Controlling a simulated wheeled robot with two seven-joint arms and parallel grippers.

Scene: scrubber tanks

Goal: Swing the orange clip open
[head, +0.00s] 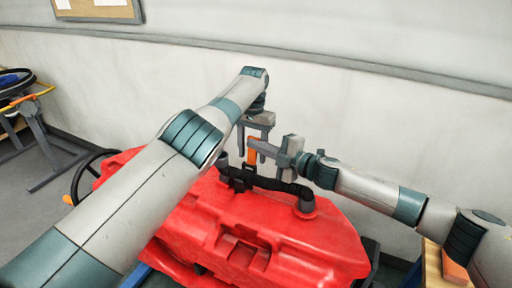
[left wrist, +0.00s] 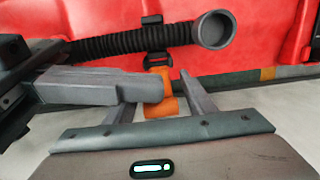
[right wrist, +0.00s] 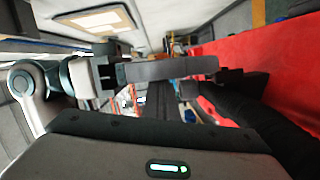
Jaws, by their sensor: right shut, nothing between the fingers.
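The orange clip (head: 252,153) stands upright above the black hose on the red tank; it also shows in the left wrist view (left wrist: 166,104), partly covered by my right gripper's fingers. My right gripper (head: 264,148) is shut and empty, its fingertips at the clip's upper part; I cannot tell whether they touch it. It crosses the left wrist view from the left (left wrist: 125,85). My left gripper (head: 256,133) is open above the clip, pointing down, its fingers apart on either side of the clip in its own wrist view. The clip is not clear in the right wrist view.
The black ribbed hose (head: 275,184) with a grey end fitting (head: 306,202) runs across the red tank (head: 240,235). A black buckle (left wrist: 158,61) sits at the hose. A pale wall (head: 390,120) stands behind. A black wheel (head: 90,175) is at the left.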

